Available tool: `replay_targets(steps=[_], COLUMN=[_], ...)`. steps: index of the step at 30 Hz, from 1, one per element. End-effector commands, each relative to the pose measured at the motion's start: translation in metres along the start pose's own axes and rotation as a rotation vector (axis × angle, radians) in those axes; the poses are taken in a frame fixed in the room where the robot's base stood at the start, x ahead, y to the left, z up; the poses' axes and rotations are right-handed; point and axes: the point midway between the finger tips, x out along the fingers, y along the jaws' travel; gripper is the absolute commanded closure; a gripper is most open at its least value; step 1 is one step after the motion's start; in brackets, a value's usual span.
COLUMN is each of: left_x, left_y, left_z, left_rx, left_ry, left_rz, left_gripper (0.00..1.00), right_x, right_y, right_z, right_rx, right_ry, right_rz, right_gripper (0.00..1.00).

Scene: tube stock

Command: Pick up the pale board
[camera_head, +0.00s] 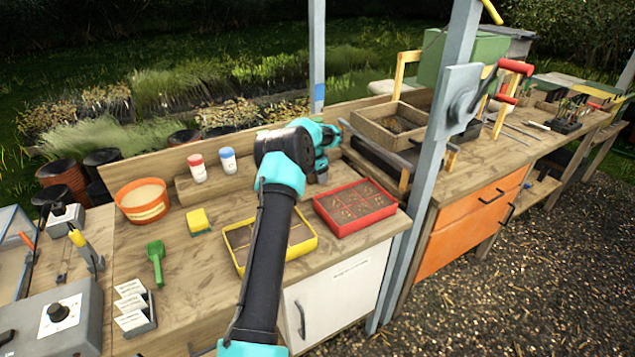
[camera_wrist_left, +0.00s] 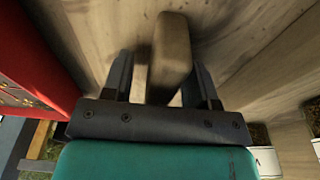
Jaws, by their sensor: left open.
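The pale board (camera_wrist_left: 172,55) shows in the left wrist view as a narrow grey-tan piece with a rounded far end. It lies lengthwise between the two dark fingers of my left gripper (camera_wrist_left: 162,62). The fingers are open, and a gap shows between the board and the finger on the left. Its near end is hidden by the gripper body. In the head view my left gripper (camera_head: 321,178) points down at the bench behind the red tray; I cannot make out the board there. My right gripper is not in view.
The red tray (camera_head: 355,207) is close to my left gripper and shows at the left of the wrist view (camera_wrist_left: 35,60). A yellow tray (camera_head: 305,246) is partly behind my left arm. A grey post (camera_head: 424,190) stands to the right. Two small bottles (camera_head: 228,161) stand left.

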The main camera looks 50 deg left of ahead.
Motion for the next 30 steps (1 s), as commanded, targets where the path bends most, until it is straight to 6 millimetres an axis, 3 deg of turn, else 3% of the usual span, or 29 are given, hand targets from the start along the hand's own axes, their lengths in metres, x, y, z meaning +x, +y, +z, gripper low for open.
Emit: replay_targets(steps=[13, 30], left_x=[0.0043, 0.0040], left_y=[0.0001, 0.0001], left_z=[0.0007, 0.0006], left_rx=[0.000, 0.000], left_ry=[-0.001, 0.000], left_rz=[0.001, 0.000], left_gripper=[0.47, 1.00], right_x=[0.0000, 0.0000], right_y=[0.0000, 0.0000], right_z=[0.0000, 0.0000], right_rx=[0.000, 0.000], right_ry=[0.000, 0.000], right_rz=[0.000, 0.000], right_gripper=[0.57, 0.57])
